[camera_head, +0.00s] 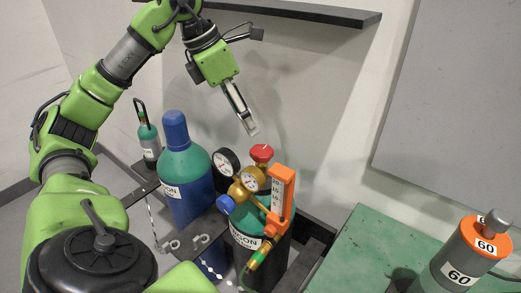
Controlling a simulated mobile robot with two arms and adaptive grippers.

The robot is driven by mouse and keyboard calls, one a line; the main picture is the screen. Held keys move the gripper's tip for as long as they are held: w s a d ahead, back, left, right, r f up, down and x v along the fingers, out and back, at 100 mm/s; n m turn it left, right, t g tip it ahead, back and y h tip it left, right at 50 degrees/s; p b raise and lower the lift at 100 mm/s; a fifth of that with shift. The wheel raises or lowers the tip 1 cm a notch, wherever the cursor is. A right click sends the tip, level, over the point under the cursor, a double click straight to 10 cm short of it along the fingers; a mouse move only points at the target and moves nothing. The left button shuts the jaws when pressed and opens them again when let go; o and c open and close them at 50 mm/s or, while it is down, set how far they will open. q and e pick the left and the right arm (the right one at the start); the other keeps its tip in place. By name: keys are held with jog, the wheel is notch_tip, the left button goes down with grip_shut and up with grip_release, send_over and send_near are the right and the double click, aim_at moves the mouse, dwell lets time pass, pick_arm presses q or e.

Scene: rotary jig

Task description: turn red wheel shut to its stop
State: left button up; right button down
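The red wheel (261,152) is a small red knob on top of the brass regulator (246,186), which is fitted to a cylinder with a green shoulder and an ARGON label. It carries a small white mark on its top. My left gripper (252,129) comes down from above, its fingertips a little above and left of the wheel, with a visible gap to it. The fingers overlap in this view, so their opening is unclear. Nothing is seen held. My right gripper is not in view.
Two round gauges (226,163) and an orange flow meter (281,196) crowd the wheel. A blue-capped cylinder (187,170) stands to the left. A green bench (365,250) with an orange-topped weight (462,255) is at right. A dark shelf (300,12) hangs above.

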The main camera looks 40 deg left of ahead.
aim_at(262, 150)
pick_arm(q)
jog(key=b+x, duration=0.1)
jog(key=x, duration=0.9)
jog(key=shift+f, duration=0.25)
jog(key=c, duration=1.1)
